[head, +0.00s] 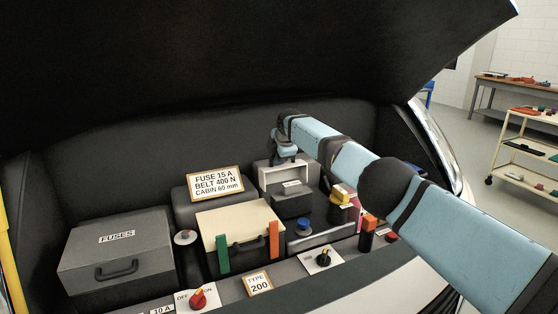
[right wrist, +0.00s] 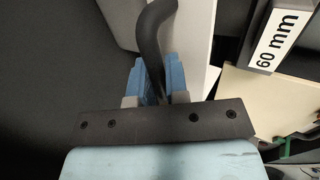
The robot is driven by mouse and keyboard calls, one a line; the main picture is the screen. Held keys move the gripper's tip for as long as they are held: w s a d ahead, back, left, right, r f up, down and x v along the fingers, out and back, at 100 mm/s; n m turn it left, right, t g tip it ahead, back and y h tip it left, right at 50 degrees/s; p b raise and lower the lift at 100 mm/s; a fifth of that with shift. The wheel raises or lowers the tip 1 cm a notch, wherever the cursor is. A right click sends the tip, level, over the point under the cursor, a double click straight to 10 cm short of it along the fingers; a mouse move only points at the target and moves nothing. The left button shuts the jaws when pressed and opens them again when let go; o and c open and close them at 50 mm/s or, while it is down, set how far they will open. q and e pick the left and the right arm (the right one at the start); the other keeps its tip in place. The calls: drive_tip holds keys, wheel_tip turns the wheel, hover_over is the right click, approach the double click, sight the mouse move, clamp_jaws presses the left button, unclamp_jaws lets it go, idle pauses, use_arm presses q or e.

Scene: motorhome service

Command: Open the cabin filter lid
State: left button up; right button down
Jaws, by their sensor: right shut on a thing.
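The cabin filter lid looks to be the pale, light-rimmed panel (head: 264,178) standing upright at the back of the bay, behind a dark grey box (head: 291,207) with a small label. In the right wrist view its pale edge (right wrist: 198,45) runs beside a black curved handle (right wrist: 152,35). My fingers and arm partly hide the panel in the head view. My left gripper is not in view.
A sign (head: 215,183) reads fuse 15 A, belt 400 N, cabin 60 mm. A cream-lidded box (head: 240,222) with green and orange clips sits left of the grey box. A fuses case (head: 117,248) is at far left. The dark hood (head: 240,50) hangs overhead.

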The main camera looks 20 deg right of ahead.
drive_tip(key=shift+a, duration=0.1)
drive_tip(key=c, duration=1.4)
unclamp_jaws()
drive_tip(key=shift+s+r+p, duration=0.3)
drive_tip(key=shift+r+p, duration=0.15)
drive_tip(key=shift+r, duration=0.2)
drive_tip(key=v, duration=1.2)
drive_tip(key=shift+s+r, duration=0.2)
drive_tip(key=shift+r, duration=0.05)
drive_tip(key=shift+f, duration=0.1)
